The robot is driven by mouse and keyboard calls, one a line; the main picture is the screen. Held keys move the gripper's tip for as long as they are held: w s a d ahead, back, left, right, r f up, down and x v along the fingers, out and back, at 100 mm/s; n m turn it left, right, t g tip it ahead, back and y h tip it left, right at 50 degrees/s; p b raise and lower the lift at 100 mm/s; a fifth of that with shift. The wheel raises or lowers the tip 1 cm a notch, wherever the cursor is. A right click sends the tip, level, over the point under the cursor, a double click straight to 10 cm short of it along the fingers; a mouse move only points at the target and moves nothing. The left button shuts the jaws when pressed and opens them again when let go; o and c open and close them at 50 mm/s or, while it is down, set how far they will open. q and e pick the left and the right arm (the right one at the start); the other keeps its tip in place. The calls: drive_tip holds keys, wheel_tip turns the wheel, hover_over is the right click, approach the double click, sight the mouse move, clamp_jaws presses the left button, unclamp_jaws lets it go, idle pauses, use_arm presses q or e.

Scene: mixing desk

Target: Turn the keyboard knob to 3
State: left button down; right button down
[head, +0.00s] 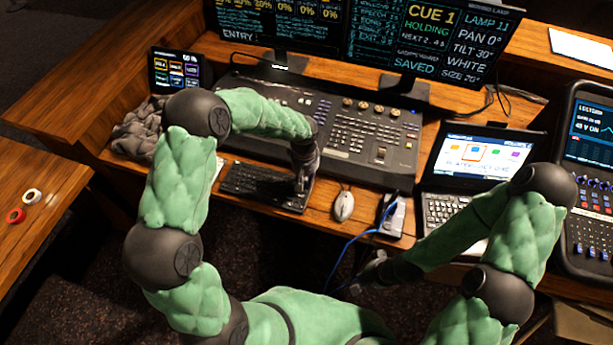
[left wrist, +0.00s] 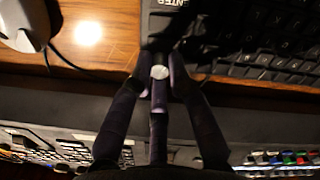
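The black keyboard (head: 262,183) lies on the wooden desk in front of the console. Its knob is hidden behind my left gripper in the head view. In the left wrist view a small pale round cap (left wrist: 160,72), seemingly the knob, shows at the keyboard (left wrist: 240,45) edge. My left gripper (head: 302,188) points down at the keyboard's right end. Its dark fingers (left wrist: 160,75) come in around the cap; whether they press on it I cannot tell. No number or pointer on the knob is readable. My right gripper (head: 368,272) hangs low near the desk's front edge, small and dark.
A white mouse (head: 344,205) lies right of the keyboard, with a small box (head: 392,215) and blue cable (head: 350,245) beyond. The lighting console (head: 365,140) stands behind. A laptop (head: 478,158) and mixer (head: 590,180) are at right. A grey cloth (head: 138,130) lies at left.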

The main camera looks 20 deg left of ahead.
use_arm(q)
drive_tip(key=shift+m, duration=0.4)
drive_tip(key=m+p, duration=0.1)
drive_tip(key=m, duration=0.2)
drive_tip(key=shift+m, duration=0.4)
drive_tip(key=m+p, duration=0.1)
drive_tip(key=m, duration=0.3)
drive_tip(key=m+p, duration=0.1)
drive_tip(key=m, duration=0.4)
drive_tip(key=shift+g, duration=0.3)
drive_tip(key=shift+m+p, duration=0.65)
drive_tip(key=shift+m, duration=1.35)
drive_tip(key=c, duration=1.2)
unclamp_jaws()
drive_tip(key=shift+w+a, duration=0.1)
